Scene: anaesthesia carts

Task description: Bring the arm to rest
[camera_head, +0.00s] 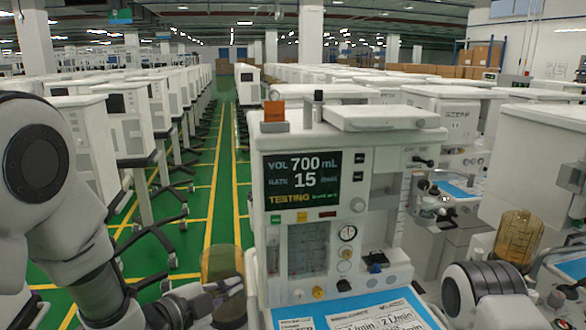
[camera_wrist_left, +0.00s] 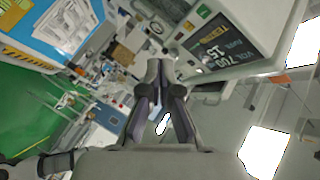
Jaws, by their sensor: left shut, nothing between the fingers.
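My left arm comes in from the left in the head view. Its gripper (camera_head: 222,287) is beside the lower left of the nearest anaesthesia cart (camera_head: 395,160), in front of an amber cylinder (camera_head: 221,262). In the left wrist view the two dark fingers of the left gripper (camera_wrist_left: 160,70) meet at their tips, with nothing between them. The cart's display (camera_head: 302,180) reads 700 mL, 15 and TESTING; it also shows tilted in the left wrist view (camera_wrist_left: 222,45). My right gripper is not in view.
Rows of white carts (camera_head: 130,125) stand at the left and behind. A green aisle (camera_head: 225,185) with yellow lines runs between them. A blue-and-white sheet (camera_head: 365,312) lies on the cart's work surface. Another amber cylinder (camera_head: 518,238) stands at the right.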

